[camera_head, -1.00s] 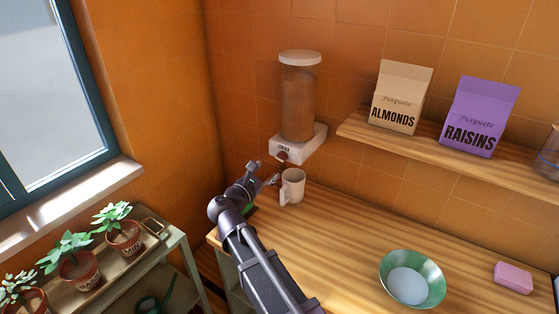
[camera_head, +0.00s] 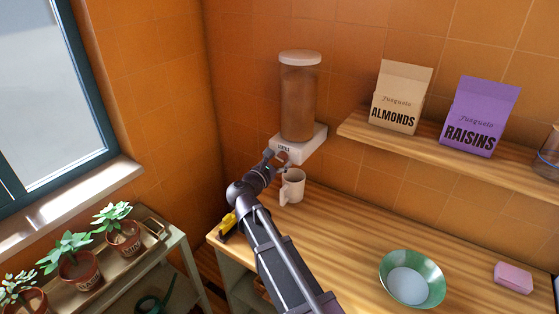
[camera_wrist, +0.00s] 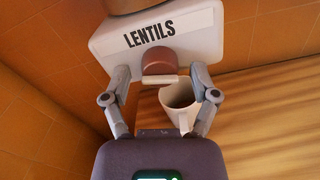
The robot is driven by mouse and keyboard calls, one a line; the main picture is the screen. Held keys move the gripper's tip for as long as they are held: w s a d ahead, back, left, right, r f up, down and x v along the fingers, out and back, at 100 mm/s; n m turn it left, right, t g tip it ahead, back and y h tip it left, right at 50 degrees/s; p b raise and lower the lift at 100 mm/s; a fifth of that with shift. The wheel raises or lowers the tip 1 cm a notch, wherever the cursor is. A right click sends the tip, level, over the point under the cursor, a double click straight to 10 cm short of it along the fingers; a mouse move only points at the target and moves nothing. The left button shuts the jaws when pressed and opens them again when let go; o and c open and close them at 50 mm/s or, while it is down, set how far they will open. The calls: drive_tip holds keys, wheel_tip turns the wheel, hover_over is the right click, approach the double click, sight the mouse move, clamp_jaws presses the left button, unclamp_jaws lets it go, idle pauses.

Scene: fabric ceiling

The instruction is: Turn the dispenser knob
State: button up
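The dispenser (camera_head: 298,105) is a clear cylinder with a brown fill, a white lid and a white base labelled LENTILS (camera_wrist: 150,35). It is on the wall above the counter's back left corner. Its reddish-brown knob (camera_wrist: 158,62) sits on the front of the base; in the head view the knob (camera_head: 284,157) is partly covered by my gripper (camera_head: 276,156). In the wrist view my gripper (camera_wrist: 160,76) is open, with one finger on each side of the knob. Gaps show between fingers and knob. A white mug (camera_wrist: 178,100) is below the knob, on the counter (camera_head: 340,225).
A shelf (camera_head: 450,165) right of the dispenser holds an almonds bag (camera_head: 400,97) and a raisins bag (camera_head: 480,115). A green bowl (camera_head: 411,279) and pink block (camera_head: 514,277) are on the counter. Potted plants (camera_head: 122,235) stand at left. A yellow object (camera_head: 228,224) shows beside my arm.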

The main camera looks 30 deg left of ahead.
clamp_jaws()
drive_tip(key=shift+m, duration=2.4)
drive_tip(key=shift+o, duration=1.5)
unclamp_jaws()
drive_tip(key=shift+s, duration=0.1)
drive_tip(key=s+a, duration=0.1)
drive_tip(key=s, duration=1)
drive_tip(key=shift+s, duration=0.4)
